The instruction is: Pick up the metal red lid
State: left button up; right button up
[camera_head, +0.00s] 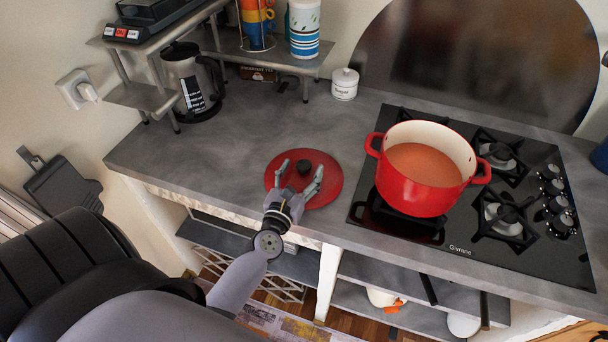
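The red lid (324,164) lies flat on the grey counter, left of the hob. Its dark knob (304,167) points up near the middle. My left gripper (299,172) reaches over the lid's near left part from the counter's front edge. Its two fingers are spread apart, with the knob between or just beyond the fingertips; I cannot tell whether they touch it. The gripper is open and holds nothing that I can see. My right gripper is not in view.
A red pot (412,190) with orange-brown contents stands on the black gas hob (456,236), right of the lid. A white jar (344,84), a kettle (188,80) and metal shelves (139,97) stand at the back. The counter left of the lid is clear.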

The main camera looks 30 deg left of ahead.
pick_arm(q)
jog(key=shift+s+f, duration=0.15)
jog(key=shift+f, duration=0.05)
grip_shut()
dwell(0.4)
